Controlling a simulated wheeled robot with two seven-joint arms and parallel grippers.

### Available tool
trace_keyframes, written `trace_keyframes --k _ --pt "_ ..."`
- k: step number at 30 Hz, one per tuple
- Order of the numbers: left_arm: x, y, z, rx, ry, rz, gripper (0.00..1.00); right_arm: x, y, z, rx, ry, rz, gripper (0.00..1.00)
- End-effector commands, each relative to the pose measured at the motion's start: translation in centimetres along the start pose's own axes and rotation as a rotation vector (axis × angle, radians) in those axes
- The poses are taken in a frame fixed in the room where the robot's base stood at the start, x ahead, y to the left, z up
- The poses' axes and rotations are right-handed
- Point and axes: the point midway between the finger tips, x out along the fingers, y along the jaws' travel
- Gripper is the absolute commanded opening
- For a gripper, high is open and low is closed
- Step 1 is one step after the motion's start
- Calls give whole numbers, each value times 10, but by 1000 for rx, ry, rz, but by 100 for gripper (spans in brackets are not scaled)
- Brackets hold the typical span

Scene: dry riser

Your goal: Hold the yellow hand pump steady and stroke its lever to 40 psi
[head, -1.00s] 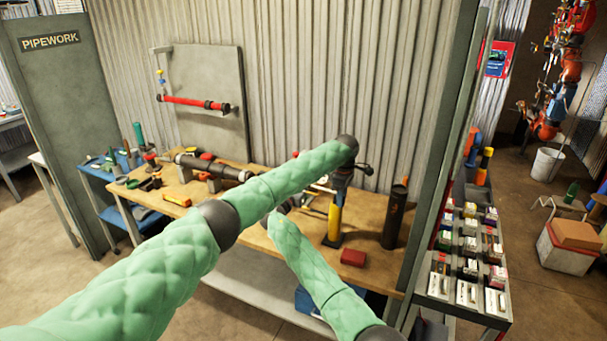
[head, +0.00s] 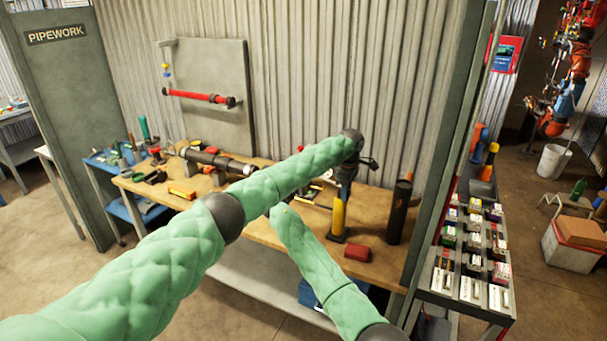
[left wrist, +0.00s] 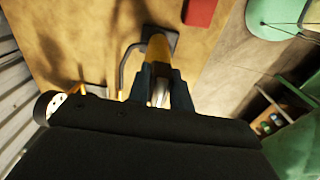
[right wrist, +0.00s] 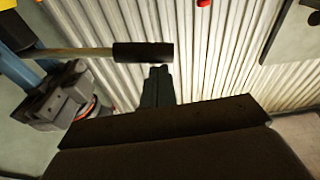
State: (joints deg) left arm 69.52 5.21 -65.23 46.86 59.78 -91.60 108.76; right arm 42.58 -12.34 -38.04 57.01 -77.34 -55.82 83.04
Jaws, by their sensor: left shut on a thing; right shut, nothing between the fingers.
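The yellow hand pump (head: 338,217) stands upright on the workbench in the head view. My left gripper (head: 344,176) comes down on the pump from above. In the left wrist view its fingers (left wrist: 160,90) are shut on the pump's upper part, with the yellow barrel (left wrist: 157,50) beyond them. The pump lever's black grip (right wrist: 143,52) shows in the right wrist view on a metal rod. My right gripper (right wrist: 157,72) is shut and empty, its fingertips close by the end of the grip; I cannot tell if they touch. My left arm hides the right gripper in the head view.
A red block (head: 357,253) and a dark cylinder (head: 400,208) stand right of the pump on the bench (head: 377,270). A dark pipe assembly (head: 215,161) lies to the left. A corrugated wall (head: 330,70) rises behind. A parts rack (head: 470,250) stands at right.

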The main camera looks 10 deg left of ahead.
Motion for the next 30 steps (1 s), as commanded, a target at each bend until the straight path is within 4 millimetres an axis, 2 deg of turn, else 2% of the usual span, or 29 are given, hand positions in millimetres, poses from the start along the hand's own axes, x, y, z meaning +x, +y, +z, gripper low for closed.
trace_keyframes --k 9,15,21,30 --pt "3 0 0 0 0 -1 0 -54 0 1 3 -1 -1 0" --pt "3 0 -1 0 0 -1 0 -76 -1 0 1 0 0 0" --pt "3 0 -1 0 0 -1 0 -83 0 -1 1 2 0 0" --pt "3 0 -1 0 0 -1 0 -83 -1 -1 1 1 0 0"
